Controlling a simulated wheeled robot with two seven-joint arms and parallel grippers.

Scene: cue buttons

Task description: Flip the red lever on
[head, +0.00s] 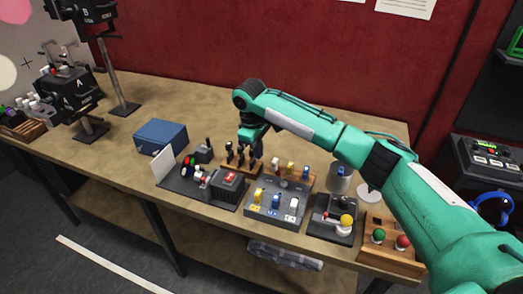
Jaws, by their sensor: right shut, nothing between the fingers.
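My right gripper (246,142) reaches down from the teal arm to the middle of the table. It is shut and empty, just above or beside a wooden block (240,168) with several dark upright handles. I cannot tell whether it touches them. Red parts show on a dark box with a red switch (231,177), just in front of the gripper, and on a red ball knob (403,242) on a wooden base at the right. Which one is the red lever, and its on or off position, is too small to tell. My left gripper is not in view.
A grey panel (262,213) with yellow, blue and white switches stands at the front edge. A black box with a yellow ball (346,221) is right of it. A blue box (160,137) lies at left. Labelled boxes on stands (75,95) are far left.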

